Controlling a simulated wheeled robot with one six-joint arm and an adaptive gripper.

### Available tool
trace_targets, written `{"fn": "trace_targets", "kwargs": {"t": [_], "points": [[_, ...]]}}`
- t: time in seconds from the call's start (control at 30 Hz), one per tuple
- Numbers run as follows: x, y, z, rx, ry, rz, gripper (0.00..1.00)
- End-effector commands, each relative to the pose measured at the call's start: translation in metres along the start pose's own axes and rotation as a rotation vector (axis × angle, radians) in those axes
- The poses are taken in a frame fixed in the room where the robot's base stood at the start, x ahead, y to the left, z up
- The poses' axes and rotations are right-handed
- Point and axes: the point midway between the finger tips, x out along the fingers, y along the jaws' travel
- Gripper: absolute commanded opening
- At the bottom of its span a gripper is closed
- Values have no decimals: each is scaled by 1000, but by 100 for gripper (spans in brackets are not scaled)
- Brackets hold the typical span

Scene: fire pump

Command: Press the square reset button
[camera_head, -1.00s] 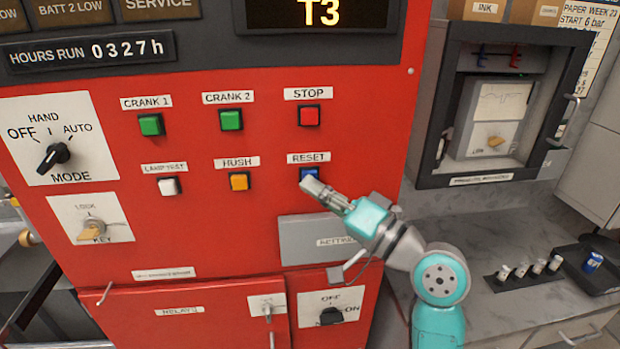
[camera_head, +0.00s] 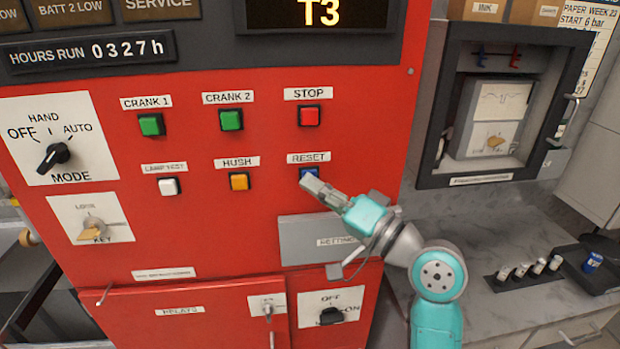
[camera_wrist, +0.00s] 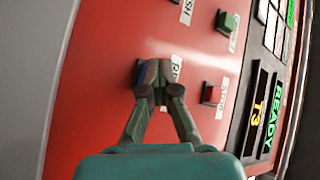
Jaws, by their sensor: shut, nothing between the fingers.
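The blue square reset button (camera_head: 309,174) sits under the RESET label (camera_head: 308,158) on the red panel, below the red STOP button (camera_head: 309,116). My gripper (camera_head: 307,181) is shut and empty, with its tip over the lower part of the button in the head view. In the wrist view my shut fingertips (camera_wrist: 160,90) overlap the button (camera_wrist: 148,70), which shows only in part behind them. I cannot tell whether the tip touches the button or whether the button is pushed in.
The orange HUSH button (camera_head: 239,181) is to the left, and green CRANK 2 (camera_head: 231,120) is up and left. A grey plate (camera_head: 310,240) lies below the gripper. A dark-framed recorder cabinet (camera_head: 428,120) stands to the right, above a grey worktop (camera_head: 480,225).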

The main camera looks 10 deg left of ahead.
Motion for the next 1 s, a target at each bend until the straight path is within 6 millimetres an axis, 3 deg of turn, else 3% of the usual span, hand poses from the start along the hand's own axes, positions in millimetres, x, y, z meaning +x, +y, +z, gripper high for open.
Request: {"fn": "trace_targets", "kwargs": {"t": [0.77,1.0], "points": [[-13,-9,10,0,0,1,0],[-26,-18,19,0,1,1,0]]}}
